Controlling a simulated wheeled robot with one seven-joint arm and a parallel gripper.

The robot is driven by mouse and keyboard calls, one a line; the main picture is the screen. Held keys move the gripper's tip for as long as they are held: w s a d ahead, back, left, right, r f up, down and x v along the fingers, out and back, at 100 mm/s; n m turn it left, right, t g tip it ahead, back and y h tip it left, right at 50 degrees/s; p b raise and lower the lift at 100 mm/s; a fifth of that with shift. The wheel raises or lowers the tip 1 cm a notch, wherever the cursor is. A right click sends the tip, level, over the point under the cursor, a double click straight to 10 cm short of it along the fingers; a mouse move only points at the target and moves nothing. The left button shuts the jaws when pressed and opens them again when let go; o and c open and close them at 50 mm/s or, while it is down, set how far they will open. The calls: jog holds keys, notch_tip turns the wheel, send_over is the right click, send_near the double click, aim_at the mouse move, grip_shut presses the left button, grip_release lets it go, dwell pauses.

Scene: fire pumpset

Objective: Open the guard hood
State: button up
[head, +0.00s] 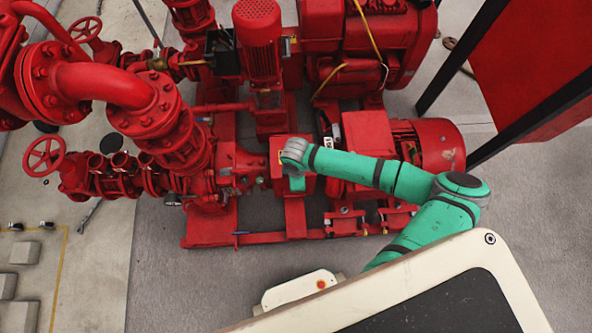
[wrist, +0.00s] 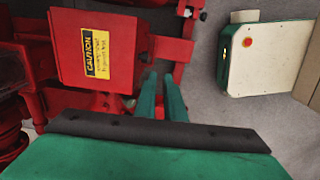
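The guard hood is a red box with a yellow CAUTION label (wrist: 97,54); its face (wrist: 125,45) fills the upper left of the wrist view. In the head view the hood (head: 275,147) sits between pump and motor, partly hidden by the end of my arm. My gripper (wrist: 160,80) shows two green fingers with a narrow gap between the tips. They are just below the hood's lower right corner in the wrist view. Nothing is clearly held between them, and I cannot tell whether they touch the hood. In the head view my gripper (head: 297,184) points down at the hood.
A red motor (head: 440,145) stands right of the hood, and red pump piping (head: 175,135) stands left. A tall red motor (head: 260,45) rises behind. A red base frame (head: 212,226) runs below. The grey floor (head: 215,280) in front is clear.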

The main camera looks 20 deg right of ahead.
jog(key=o, duration=0.3)
jog(key=shift+o, duration=0.2)
notch_tip(320, 180, up, 11)
dwell(0.3)
jog(key=shift+s+f, duration=0.1)
